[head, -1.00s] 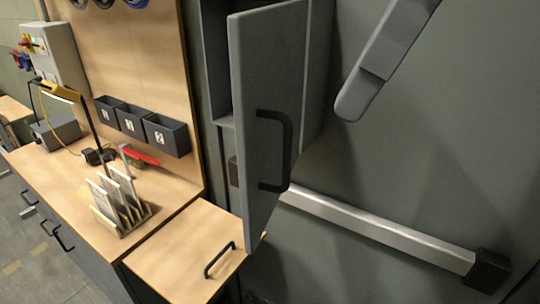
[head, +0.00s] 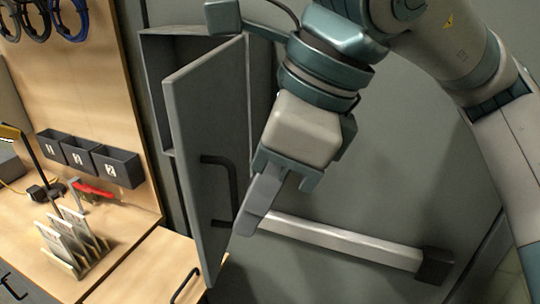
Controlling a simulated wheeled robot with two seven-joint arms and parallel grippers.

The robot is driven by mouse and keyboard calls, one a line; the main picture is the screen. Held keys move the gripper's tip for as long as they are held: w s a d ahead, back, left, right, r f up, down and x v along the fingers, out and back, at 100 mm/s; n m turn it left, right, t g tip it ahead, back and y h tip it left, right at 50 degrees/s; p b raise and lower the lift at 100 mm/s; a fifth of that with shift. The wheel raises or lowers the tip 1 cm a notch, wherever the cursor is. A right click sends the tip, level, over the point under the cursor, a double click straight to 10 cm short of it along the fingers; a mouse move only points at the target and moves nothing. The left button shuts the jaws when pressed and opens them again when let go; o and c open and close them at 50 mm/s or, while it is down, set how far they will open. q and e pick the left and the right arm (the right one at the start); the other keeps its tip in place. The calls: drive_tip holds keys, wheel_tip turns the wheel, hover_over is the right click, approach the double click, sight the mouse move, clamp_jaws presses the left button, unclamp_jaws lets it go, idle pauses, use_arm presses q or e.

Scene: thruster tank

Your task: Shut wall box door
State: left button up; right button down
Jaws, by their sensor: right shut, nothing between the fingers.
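The wall box (head: 155,97) is a grey cabinet on the wall, and its inside shows dark behind the door. Its grey door (head: 203,125) stands open, swung out toward me, with a black bar handle (head: 234,190) on the face turned to the right. My right gripper (head: 248,222) is shut and empty, pointing down, just right of the door handle in the picture. I cannot tell whether it touches the handle or the door. My left gripper is not in view.
A silver horizontal bar (head: 340,243) with a black end crosses the wall behind my right gripper. At left is a wooden bench with a card rack (head: 75,245), red-handled tool (head: 92,190) and dark bins (head: 80,155). A lower wooden top (head: 140,268) lies below the door.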

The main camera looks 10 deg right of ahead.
use_arm(q)
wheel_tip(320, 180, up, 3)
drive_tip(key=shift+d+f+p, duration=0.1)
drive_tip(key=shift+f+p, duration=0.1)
drive_tip(key=shift+p, duration=0.7)
use_arm(e)
drive_tip(key=a, duration=0.2)
drive_tip(key=w+a, duration=0.1)
drive_tip(key=shift+a+r, duration=0.15)
drive_tip(key=shift+a, duration=0.2)
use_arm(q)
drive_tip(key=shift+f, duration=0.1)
